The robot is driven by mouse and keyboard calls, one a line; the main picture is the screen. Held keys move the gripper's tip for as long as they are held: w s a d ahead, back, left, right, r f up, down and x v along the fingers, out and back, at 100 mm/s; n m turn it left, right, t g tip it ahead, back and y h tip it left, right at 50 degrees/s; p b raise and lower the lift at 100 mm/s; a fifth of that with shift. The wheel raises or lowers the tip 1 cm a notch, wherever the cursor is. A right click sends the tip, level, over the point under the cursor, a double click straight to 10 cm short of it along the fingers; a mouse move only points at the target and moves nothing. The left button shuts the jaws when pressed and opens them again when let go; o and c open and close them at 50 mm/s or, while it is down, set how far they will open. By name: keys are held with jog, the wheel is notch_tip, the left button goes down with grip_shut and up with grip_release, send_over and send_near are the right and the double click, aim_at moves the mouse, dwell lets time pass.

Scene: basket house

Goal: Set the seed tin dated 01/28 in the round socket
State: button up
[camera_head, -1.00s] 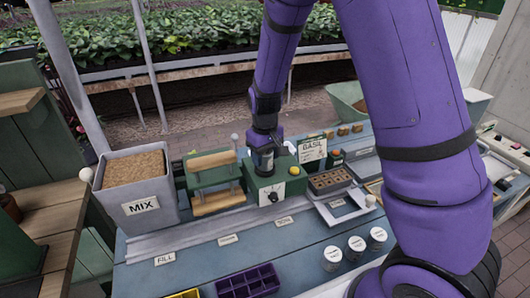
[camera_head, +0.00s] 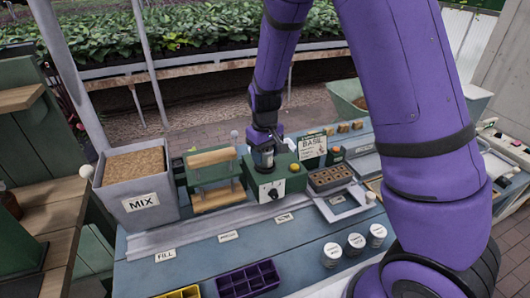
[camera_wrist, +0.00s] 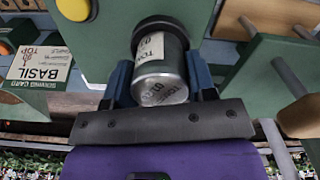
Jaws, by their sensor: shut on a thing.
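My gripper (camera_wrist: 160,88) is shut on a dark metal seed tin (camera_wrist: 160,68), its fingers on either side. The tin has a pale paper label with only part of the lettering visible, and its end carries faint writing; I cannot read a date. In the head view, my gripper (camera_head: 264,158) points down at the top of a green box (camera_head: 283,178) with a white dial panel and a yellow button. The tin (camera_head: 265,164) is at the box top, partly hidden by the gripper.
Three white-lidded tins (camera_head: 355,244) stand at the bench's front right. A MIX bin (camera_head: 139,190) and a green stand with wooden bars (camera_head: 214,180) are left of the box. A seed tray (camera_head: 330,178) and BASIL card (camera_head: 312,150) are to its right. A purple tray (camera_head: 248,280) lies in front.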

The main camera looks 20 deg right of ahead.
jog(key=shift+f, duration=0.6)
dwell(0.3)
jog(key=o, duration=1.4)
jog(key=shift+c, duration=0.2)
jog(key=shift+r, duration=0.15)
jog(key=shift+r, duration=3.9)
